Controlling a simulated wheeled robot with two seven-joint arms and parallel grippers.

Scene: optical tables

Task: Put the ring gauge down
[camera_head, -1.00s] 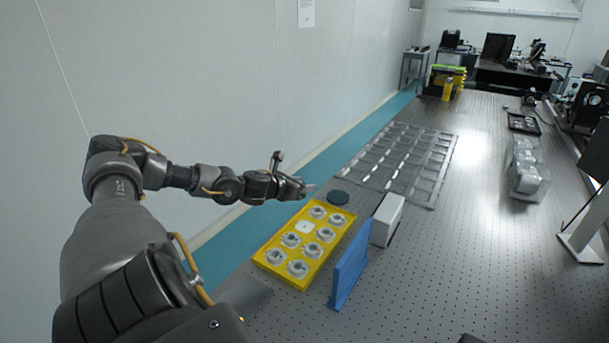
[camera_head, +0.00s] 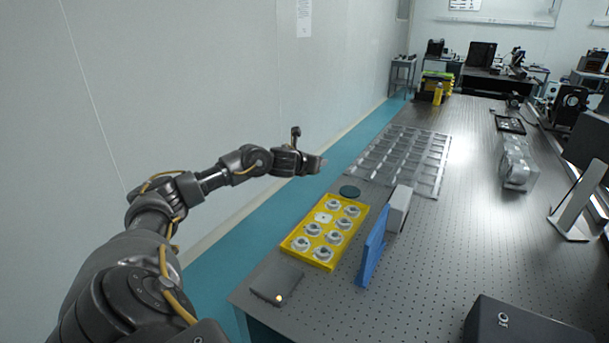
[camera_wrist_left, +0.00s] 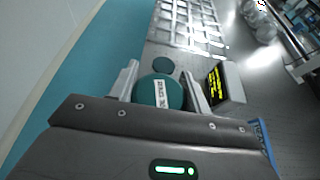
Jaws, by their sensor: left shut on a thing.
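My left gripper (camera_head: 320,164) is above the left edge of the optical table in the head view. In the left wrist view its two fingers (camera_wrist_left: 160,80) are shut on the ring gauge (camera_wrist_left: 160,93), a round teal-green piece with a white label. The ring gauge is hard to make out in the head view. A dark green round pad (camera_head: 349,191) lies on the table below and to the right of the gripper; it also shows beyond the ring gauge in the left wrist view (camera_wrist_left: 163,65). My right gripper is not in view.
A yellow tray (camera_head: 288,245) with several round metal parts lies nearer. A blue upright plate (camera_head: 372,250) and a white box (camera_head: 398,207) stand right of it. A grey compartment tray (camera_head: 440,165) lies behind the pad. A dark box (camera_head: 515,328) is at the front right.

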